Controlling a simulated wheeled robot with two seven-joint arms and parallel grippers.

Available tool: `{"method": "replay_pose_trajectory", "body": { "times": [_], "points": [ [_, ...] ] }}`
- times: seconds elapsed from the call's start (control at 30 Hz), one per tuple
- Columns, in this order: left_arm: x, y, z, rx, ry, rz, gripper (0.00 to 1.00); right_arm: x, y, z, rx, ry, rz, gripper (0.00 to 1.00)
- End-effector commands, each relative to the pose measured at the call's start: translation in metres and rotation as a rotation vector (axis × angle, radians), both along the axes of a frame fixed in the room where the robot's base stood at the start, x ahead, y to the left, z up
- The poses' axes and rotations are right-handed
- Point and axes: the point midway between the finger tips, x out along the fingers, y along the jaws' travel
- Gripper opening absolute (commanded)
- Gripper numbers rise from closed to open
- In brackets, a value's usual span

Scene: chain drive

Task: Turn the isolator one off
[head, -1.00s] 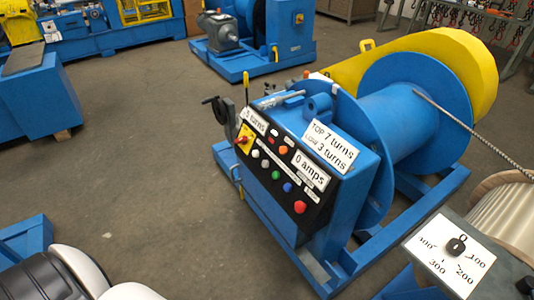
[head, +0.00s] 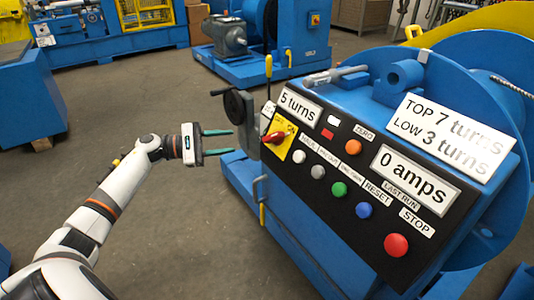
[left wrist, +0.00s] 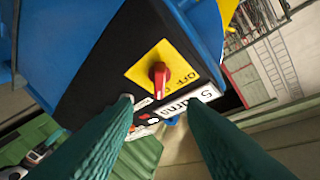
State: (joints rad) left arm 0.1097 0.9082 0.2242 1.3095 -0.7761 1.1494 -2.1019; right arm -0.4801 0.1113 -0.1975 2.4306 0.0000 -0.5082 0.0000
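The isolator is a red rotary handle (head: 273,137) on a yellow plate (head: 281,146) marked OFF and ON, at the left end of the black control panel. In the left wrist view the red handle (left wrist: 159,76) sits on its yellow plate (left wrist: 150,62), ahead of the fingers. My left gripper (head: 220,142) is open and empty, its green fingers pointing at the panel, left of the handle and apart from it. Its fingers also show in the left wrist view (left wrist: 160,115). My right gripper is not in view.
The black panel (head: 330,198) carries several buttons, including a red stop button (head: 396,245), and a "0 amps" display (head: 415,180). A black handwheel (head: 238,106) and a yellow-tipped lever (head: 268,68) stand close to the isolator. The floor (head: 160,90) left of the machine is clear.

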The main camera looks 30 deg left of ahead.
Motion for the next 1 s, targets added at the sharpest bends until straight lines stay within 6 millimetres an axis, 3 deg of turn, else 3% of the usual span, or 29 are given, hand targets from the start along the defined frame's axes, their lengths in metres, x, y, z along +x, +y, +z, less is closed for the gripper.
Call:
{"method": "replay_pose_trajectory", "body": {
  "times": [0.17,0.6,1.0],
  "points": [
    [0.009,-0.013,0.004,0.032,-0.025,-0.016,0.38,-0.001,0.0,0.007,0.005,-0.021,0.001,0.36],
    [0.067,-0.072,0.003,0.024,-0.021,-0.012,0.38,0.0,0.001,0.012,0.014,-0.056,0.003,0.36],
    [0.081,-0.088,0.002,0.026,-0.018,-0.011,0.38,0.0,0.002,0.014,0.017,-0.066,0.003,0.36]
  ]
}}
